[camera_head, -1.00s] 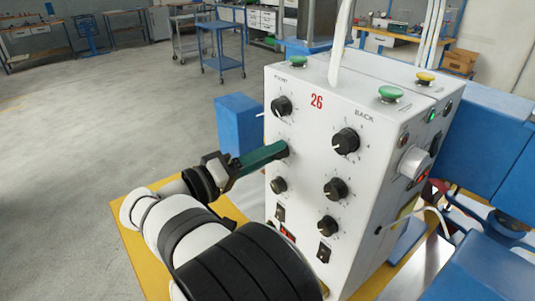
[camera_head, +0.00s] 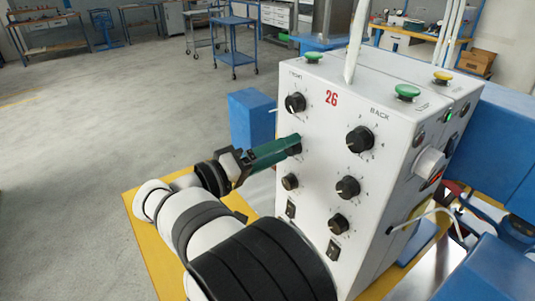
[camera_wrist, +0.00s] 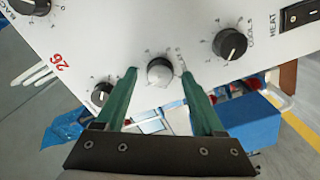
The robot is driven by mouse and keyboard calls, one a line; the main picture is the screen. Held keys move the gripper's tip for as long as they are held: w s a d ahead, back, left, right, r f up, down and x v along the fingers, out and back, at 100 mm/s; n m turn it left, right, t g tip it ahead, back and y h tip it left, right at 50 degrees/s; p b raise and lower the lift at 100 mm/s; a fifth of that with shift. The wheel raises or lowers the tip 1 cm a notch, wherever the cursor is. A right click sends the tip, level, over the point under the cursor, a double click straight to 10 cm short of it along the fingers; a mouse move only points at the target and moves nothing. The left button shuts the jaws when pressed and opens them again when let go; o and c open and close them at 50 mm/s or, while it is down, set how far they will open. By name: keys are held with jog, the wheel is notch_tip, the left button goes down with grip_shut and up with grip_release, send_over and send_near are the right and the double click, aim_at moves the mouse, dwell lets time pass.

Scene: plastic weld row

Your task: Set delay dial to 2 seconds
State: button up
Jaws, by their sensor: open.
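The welder control box (camera_head: 325,130) carries several black dials on its white front. My gripper (camera_head: 292,143) reaches the middle dial of the left column, and its green fingers partly cover that dial. In the wrist view my gripper (camera_wrist: 160,78) is open, with one fingertip on each side of a round grey-topped dial (camera_wrist: 160,72). A gap shows between the dial and each finger. The label beside this dial is mostly hidden by the right finger, and its pointer setting cannot be made out.
A neighbouring dial marked COOL S (camera_wrist: 230,43) lies right of the fingers, and a smaller dial (camera_wrist: 102,93) lies left. A switch marked HEAT (camera_wrist: 302,15) is at the upper right. Green buttons (camera_head: 406,91) top the box. A blue block (camera_head: 250,115) stands behind it.

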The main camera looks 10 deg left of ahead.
jog(key=v, duration=1.5)
jog(key=shift+s+a, duration=0.3)
